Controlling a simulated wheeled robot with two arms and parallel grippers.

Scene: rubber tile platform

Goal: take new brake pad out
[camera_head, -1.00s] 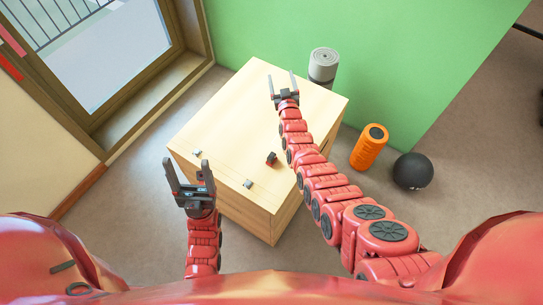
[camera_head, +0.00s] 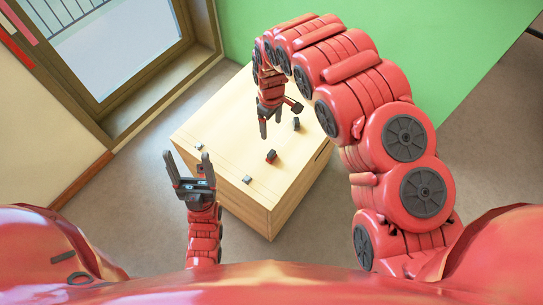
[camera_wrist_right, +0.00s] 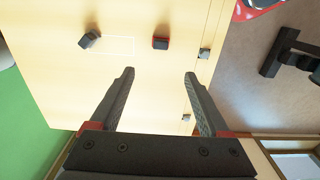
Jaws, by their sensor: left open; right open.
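A small black and red block (camera_head: 271,156) lies on top of a pale wooden box (camera_head: 225,125); it also shows in the right wrist view (camera_wrist_right: 161,43). A dark block (camera_head: 296,124) lies farther back on the top and also shows in the right wrist view (camera_wrist_right: 88,41). I cannot tell which is the new brake pad. My right gripper (camera_head: 279,118) is open and empty, tilted down above the box top; in the right wrist view its fingers (camera_wrist_right: 158,73) are apart, with both blocks beyond the tips. My left gripper (camera_head: 188,158) is open and empty beside the box's front left.
Two small metal latches (camera_head: 247,180) (camera_head: 197,146) sit along the box's front edge. A thin pale rectangle outline (camera_wrist_right: 118,46) marks the top between the blocks. The green wall (camera_head: 450,60) stands behind; the window (camera_head: 110,40) is at left.

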